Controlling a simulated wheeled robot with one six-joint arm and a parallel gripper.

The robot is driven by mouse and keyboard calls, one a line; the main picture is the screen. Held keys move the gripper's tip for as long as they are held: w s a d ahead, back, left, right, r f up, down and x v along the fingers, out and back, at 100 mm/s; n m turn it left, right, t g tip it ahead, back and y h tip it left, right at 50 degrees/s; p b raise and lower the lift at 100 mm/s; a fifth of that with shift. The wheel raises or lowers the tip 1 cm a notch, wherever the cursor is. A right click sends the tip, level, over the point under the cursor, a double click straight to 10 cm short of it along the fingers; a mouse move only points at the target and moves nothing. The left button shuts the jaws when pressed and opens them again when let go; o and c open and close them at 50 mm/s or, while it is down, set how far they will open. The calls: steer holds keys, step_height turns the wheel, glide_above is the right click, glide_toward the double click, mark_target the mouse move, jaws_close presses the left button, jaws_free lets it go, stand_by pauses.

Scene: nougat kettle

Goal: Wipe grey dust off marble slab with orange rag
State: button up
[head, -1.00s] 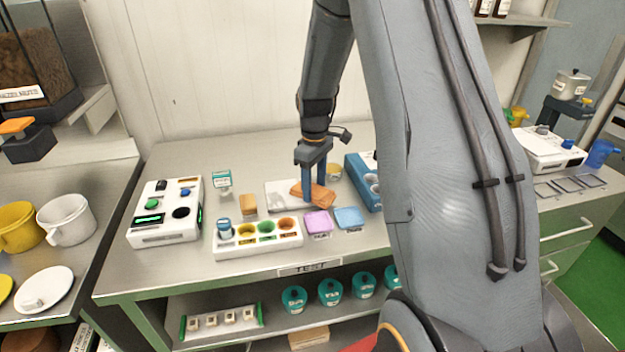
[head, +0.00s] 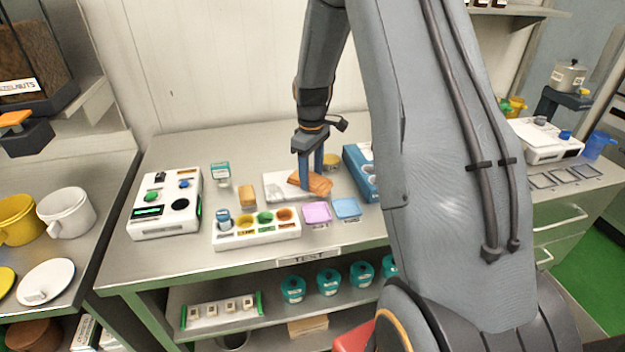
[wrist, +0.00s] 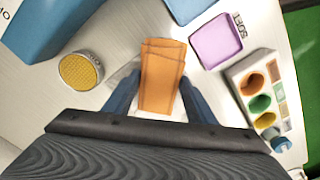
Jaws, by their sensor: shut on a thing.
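The orange rag (head: 318,183) lies folded on the right part of the pale marble slab (head: 279,187) on the metal table. My gripper (head: 312,186) points down with its blue fingers on either side of the rag and is shut on it. In the wrist view the rag (wrist: 161,75) sits between my two fingers (wrist: 160,100), with a little of the slab showing around it. Some grey marks show on the bare left part of the slab, but I cannot tell whether they are dust. The slab under the rag is hidden.
In front stand a white tray (head: 257,239) with coloured cups, a purple square (head: 316,212) and a blue square (head: 346,208). A blue box (head: 360,170) and a yellow round pot (head: 331,161) are close to the right. A white button device (head: 165,222) stands at left.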

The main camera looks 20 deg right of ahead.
steer(key=shift+w+d+f+b, duration=0.1)
steer(key=shift+w+d+b, duration=0.35)
steer(key=shift+w, duration=0.85)
steer(key=shift+w+d+f+b, duration=0.15)
steer(key=shift+w+b, duration=0.45)
steer(key=shift+w, duration=0.75)
steer(key=shift+w+d+f+b, duration=0.1)
steer(key=shift+w+d+b, duration=0.35)
steer(key=shift+w, duration=0.85)
steer(key=shift+a, duration=0.15)
steer(key=shift+r, duration=0.1)
steer(key=shift+r+p, duration=1.4)
steer(key=shift+r, duration=1.65)
step_height(320, 180, up, 3)
steer(key=shift+f+p, duration=0.1)
steer(key=shift+p, duration=0.75)
